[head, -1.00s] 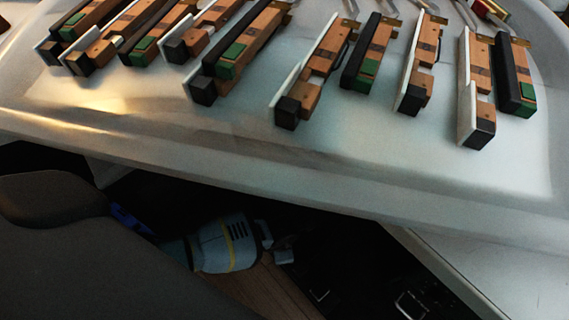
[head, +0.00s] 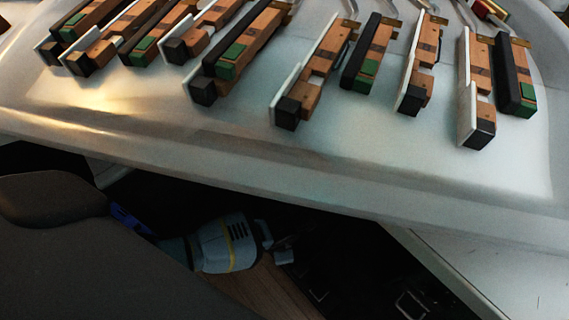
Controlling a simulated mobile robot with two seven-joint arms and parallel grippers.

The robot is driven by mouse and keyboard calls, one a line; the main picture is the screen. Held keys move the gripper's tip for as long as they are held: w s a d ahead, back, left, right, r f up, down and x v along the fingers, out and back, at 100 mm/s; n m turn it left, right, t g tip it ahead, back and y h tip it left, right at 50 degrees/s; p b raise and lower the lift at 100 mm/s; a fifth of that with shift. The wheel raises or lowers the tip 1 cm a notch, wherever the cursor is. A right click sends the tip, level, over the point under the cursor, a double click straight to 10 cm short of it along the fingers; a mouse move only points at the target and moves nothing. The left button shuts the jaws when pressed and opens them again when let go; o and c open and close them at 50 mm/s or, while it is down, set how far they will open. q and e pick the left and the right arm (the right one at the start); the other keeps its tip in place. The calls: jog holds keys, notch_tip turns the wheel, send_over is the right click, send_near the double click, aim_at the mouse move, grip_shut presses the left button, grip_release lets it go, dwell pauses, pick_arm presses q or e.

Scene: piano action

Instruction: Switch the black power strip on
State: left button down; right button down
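My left gripper (head: 277,243) reaches in from the left, below the white surface's front edge. Its pale housing has a yellow stripe and dark slots. The fingers are small and dim, and I cannot tell whether they are apart or together. Dark shapes lie in the shadow to the right of it, with pale square outlines (head: 411,304). I cannot make out whether the black power strip is among them. My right gripper is not in view.
A white surface (head: 330,175) fills the upper view above my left gripper. Several wooden piano action parts (head: 311,82) with black and green ends lie on it. A pale panel (head: 500,270) stands at the lower right. Wooden floor (head: 262,290) shows below the gripper.

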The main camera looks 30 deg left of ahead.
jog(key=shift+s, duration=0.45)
pick_arm(q)
jog(key=shift+f, duration=0.2)
jog(key=shift+f, duration=0.3)
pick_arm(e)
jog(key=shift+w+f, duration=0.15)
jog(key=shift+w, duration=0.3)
pick_arm(q)
jog(key=shift+f+b, duration=0.2)
jog(key=shift+b, duration=0.1)
